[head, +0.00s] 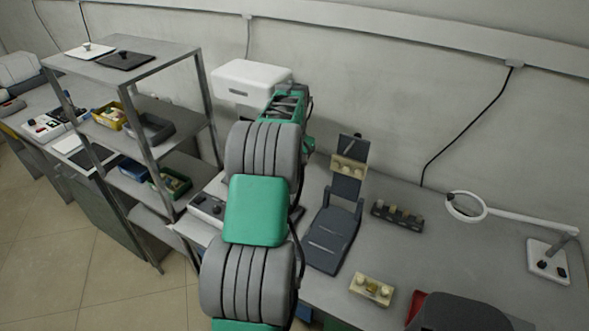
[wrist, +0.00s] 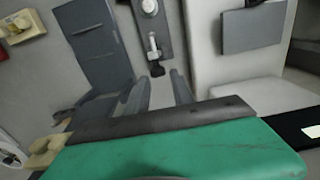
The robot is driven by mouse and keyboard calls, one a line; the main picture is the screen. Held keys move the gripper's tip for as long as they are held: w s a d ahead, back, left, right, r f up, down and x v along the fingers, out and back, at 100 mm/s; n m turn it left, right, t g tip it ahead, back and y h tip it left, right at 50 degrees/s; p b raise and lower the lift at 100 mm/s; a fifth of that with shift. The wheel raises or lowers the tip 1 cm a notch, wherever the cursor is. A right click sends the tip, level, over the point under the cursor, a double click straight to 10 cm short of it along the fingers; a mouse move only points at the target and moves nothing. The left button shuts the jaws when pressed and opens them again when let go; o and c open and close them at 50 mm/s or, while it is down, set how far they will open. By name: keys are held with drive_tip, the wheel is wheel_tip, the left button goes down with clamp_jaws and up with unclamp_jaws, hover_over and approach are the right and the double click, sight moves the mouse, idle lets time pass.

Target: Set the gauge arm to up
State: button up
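In the wrist view, a narrow dark grey plate (wrist: 146,22) carries a round white part (wrist: 149,7) and a small pale lever with a black end (wrist: 155,55). The lever looks like the gauge arm; in the picture its black end points down, away from the round part. My gripper (wrist: 158,92) shows two dark fingers with a clear gap between them. It is open and empty, with the black end just beyond the fingertips and apart from them. In the head view my arm hides the gripper and the lever.
A dark hinged stand (head: 332,235) with a beige block (head: 348,168) is right of my arm. A small dark rack (head: 397,216), a beige block fixture (head: 371,289) and a ring lamp (head: 466,207) are farther right. A metal shelf (head: 160,120) stands left.

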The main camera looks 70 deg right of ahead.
drive_tip(key=shift+o, duration=1.1)
drive_tip(key=shift+r, duration=0.15)
wheel_tip(320, 180, up, 8)
drive_tip(key=b, duration=0.1)
